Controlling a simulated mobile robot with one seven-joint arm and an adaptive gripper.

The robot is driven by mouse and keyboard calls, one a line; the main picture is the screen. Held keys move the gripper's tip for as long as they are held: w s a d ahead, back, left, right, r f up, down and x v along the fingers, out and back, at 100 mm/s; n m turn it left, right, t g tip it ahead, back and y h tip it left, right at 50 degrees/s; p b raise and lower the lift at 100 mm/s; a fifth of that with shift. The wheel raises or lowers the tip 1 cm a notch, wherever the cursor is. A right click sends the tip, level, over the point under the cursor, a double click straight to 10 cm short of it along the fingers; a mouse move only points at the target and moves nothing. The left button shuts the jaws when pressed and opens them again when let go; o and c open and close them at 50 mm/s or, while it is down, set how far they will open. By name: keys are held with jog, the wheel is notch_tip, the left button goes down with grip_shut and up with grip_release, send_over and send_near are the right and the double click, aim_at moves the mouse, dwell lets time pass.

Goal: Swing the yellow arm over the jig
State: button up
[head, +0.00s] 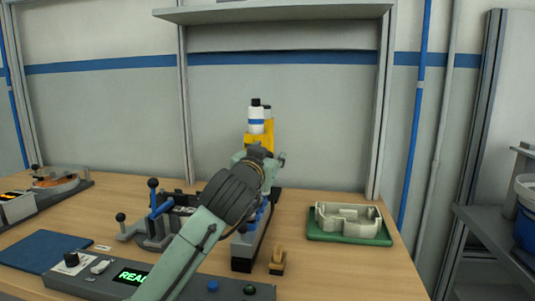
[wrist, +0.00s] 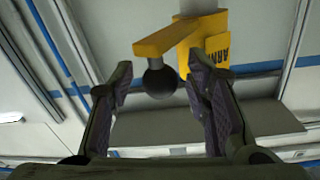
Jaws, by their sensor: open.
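The yellow arm (wrist: 168,40) fills the upper middle of the wrist view, with lettering on its yellow block and a black ball knob (wrist: 161,82) at its end. My gripper (wrist: 160,72) is open, and the knob appears between its two fingers with a gap on both sides. I cannot tell the depth between them. In the head view the yellow body (head: 264,141) shows behind my gripper, with a white, blue-banded cylinder (head: 256,121) at its top. Which fixture is the jig is unclear.
A clamp fixture with blue lever (head: 161,208) stands left of my arm. A control box (head: 92,277) with a green display is at front left. A green tray (head: 350,239) with a pale casting is at right. A small tan-handled block (head: 278,262) lies nearby. The front right tabletop is clear.

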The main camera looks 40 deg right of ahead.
jog(key=shift+c, duration=0.5)
grip_shut()
dwell(0.4)
